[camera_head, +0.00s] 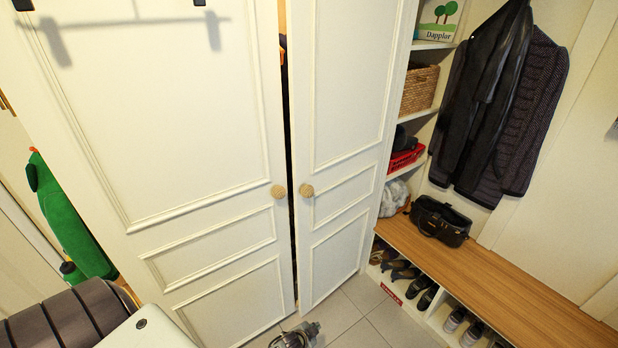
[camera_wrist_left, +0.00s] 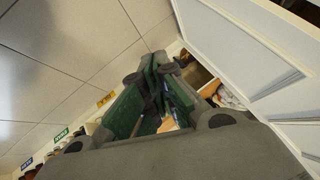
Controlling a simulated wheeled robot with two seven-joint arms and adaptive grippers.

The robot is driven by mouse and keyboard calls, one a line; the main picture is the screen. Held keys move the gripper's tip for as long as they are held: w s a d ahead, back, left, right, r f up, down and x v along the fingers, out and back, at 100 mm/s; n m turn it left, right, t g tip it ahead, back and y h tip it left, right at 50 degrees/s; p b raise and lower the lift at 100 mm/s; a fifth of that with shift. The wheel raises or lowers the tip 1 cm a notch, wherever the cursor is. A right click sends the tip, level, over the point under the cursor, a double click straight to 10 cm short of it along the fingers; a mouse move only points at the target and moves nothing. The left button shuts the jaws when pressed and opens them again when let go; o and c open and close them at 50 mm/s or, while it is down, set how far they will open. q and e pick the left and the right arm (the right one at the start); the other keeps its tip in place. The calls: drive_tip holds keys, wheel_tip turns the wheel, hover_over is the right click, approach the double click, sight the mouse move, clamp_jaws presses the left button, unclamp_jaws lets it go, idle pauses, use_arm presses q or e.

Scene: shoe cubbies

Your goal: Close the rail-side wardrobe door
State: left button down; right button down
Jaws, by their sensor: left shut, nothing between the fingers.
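Two white panelled doors stand side by side in the head view, a left door (camera_head: 170,120) and a right door (camera_head: 345,80). Each has a round woven-looking knob, the left knob (camera_head: 278,191) and the right knob (camera_head: 307,190). A narrow dark gap runs between their edges, with a little of the interior showing at the top. I cannot tell which door is rail-side. My left gripper (camera_head: 296,337) is low at the bottom edge, in front of the doors. In the left wrist view its green-padded fingers (camera_wrist_left: 163,92) are shut and empty, with a white door panel (camera_wrist_left: 245,50) at right. My right gripper is out of view.
A wooden bench (camera_head: 480,275) with shoe cubbies stands at right, a black bag (camera_head: 440,222) on it. Dark coats (camera_head: 490,110) hang above. A green item (camera_head: 70,225) is at far left, near a dark ribbed object (camera_head: 70,322). Tiled floor (camera_head: 375,325) between doors and bench is clear.

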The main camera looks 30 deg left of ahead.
use_arm(q)
drive_tip(key=w+r+m+t+y, duration=0.15)
drive_tip(key=w+r, duration=0.25)
drive_tip(key=r, duration=0.5)
drive_tip(key=w+r+m+t, duration=0.15)
drive_tip(key=w+r, duration=0.25)
drive_tip(key=r, duration=0.5)
drive_tip(key=w+r+t+y, duration=0.1)
drive_tip(key=w+r+t, duration=0.1)
drive_tip(key=w+r, duration=0.5)
drive_tip(key=s+a+r+m+y, duration=0.1)
drive_tip(key=a+r, duration=0.1)
drive_tip(key=r, duration=0.7)
drive_tip(key=s+a+r+m+t+y, duration=0.1)
drive_tip(key=s+a+r+y, duration=0.1)
drive_tip(key=r, duration=0.7)
drive_tip(key=s+a+r+t+y, duration=0.1)
drive_tip(key=s+a+r+y, duration=0.1)
drive_tip(key=r, duration=0.7)
drive_tip(key=shift+r+m, duration=0.3)
drive_tip(key=shift+m, duration=0.1)
